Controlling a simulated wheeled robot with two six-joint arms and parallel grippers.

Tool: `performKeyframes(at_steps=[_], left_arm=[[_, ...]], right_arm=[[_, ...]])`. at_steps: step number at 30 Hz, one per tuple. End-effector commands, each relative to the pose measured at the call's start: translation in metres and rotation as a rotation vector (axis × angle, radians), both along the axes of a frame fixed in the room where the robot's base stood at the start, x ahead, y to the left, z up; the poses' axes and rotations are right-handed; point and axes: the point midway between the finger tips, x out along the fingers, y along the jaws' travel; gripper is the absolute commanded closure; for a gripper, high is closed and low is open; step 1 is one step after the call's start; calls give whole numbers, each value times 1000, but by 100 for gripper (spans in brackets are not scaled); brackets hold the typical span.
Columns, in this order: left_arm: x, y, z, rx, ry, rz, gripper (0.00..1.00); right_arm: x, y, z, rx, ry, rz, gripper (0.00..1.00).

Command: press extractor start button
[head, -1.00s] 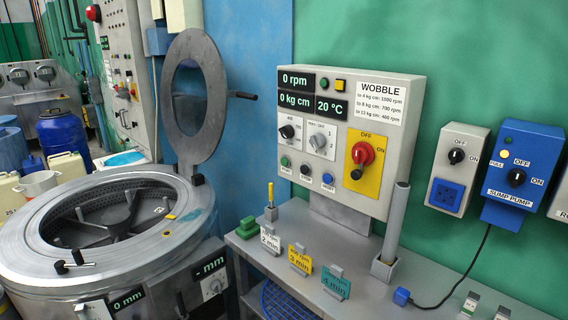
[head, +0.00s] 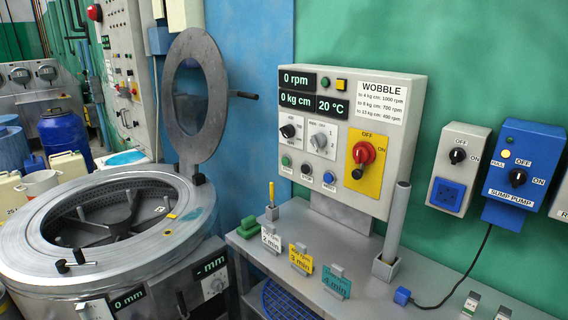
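The extractor control panel (head: 340,190) stands upright on the grey bench and faces me. Its displays read 0 rpm, 0 kg cm and 20 °C. Along its lower left is a row of small round buttons: a green button (head: 286,161), a dark button (head: 306,169) and a blue button (head: 328,177). The labels under them are too small to read surely. A red rotary switch (head: 363,153) on a yellow plate sits to their right. The round extractor drum (head: 112,230) is at the left with its ring lid (head: 196,100) standing open. Neither of my grippers is in view.
The bench (head: 300,232) holds time cards (head: 300,259), a grey upright tube (head: 398,215) and a green block (head: 250,230). A blue sump pump box (head: 522,165) and a grey switch box (head: 457,160) hang on the right wall. Space before the panel's buttons looks clear.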

Motion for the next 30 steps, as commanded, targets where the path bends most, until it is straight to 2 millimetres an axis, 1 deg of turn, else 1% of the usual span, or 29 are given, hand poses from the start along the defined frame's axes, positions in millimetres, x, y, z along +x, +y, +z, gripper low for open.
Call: performKeyframes(at_steps=[1,3,30], left_arm=[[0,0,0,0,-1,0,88],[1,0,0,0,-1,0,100],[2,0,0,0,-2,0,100]], right_arm=[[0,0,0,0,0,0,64],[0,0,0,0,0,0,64],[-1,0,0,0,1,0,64]])
